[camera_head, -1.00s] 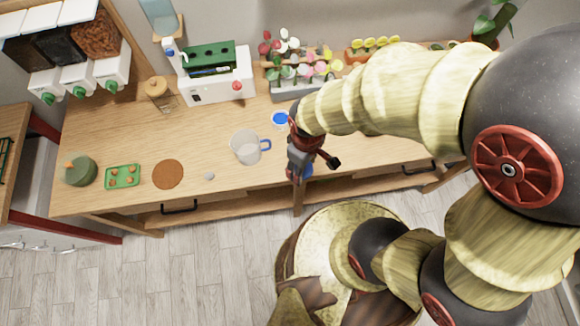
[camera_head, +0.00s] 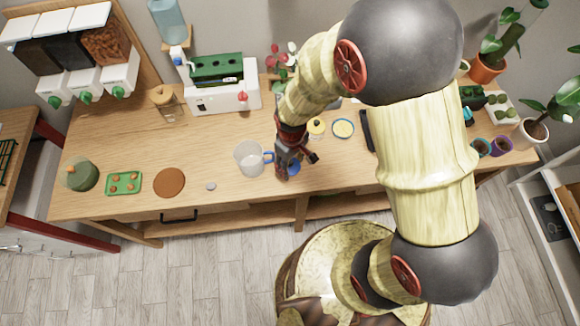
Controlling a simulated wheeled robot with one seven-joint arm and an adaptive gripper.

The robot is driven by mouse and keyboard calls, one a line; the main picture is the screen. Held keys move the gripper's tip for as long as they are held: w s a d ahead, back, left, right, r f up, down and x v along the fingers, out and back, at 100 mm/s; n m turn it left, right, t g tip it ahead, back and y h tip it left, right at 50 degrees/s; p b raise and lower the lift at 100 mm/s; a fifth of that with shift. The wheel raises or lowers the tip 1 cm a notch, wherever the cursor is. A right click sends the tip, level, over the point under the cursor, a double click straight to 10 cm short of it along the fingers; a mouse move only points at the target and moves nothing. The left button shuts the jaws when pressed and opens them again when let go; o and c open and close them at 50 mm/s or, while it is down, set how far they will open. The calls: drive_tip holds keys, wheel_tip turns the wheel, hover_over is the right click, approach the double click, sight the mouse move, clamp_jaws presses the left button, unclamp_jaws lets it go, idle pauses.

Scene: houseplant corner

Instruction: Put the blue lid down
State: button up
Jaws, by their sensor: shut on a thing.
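My gripper (camera_head: 286,166) points down over the front part of the wooden counter (camera_head: 225,185), just right of the clear mug. It is shut on the blue lid (camera_head: 294,168), which shows only in part beside and behind the fingers. I cannot tell whether the lid touches the counter.
The clear mug (camera_head: 248,158) with its blue handle stands close to the left of my gripper. A grey round piece (camera_head: 211,186), a brown round mat (camera_head: 169,183) and a green tray (camera_head: 124,183) lie further left. A yellow-topped jar (camera_head: 316,127) and a yellow-rimmed disc (camera_head: 343,128) are behind right.

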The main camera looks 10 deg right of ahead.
sight(290, 167)
drive_tip(key=shift+w+a+f, duration=0.15)
drive_tip(key=shift+w+f, duration=0.4)
drive_tip(key=shift+f, duration=0.15)
drive_tip(key=shift+f+b, duration=0.3)
drive_tip(key=shift+f, duration=1.15)
drive_tip(key=shift+f, duration=0.15)
drive_tip(key=o, duration=0.8)
drive_tip(key=shift+o, duration=0.4)
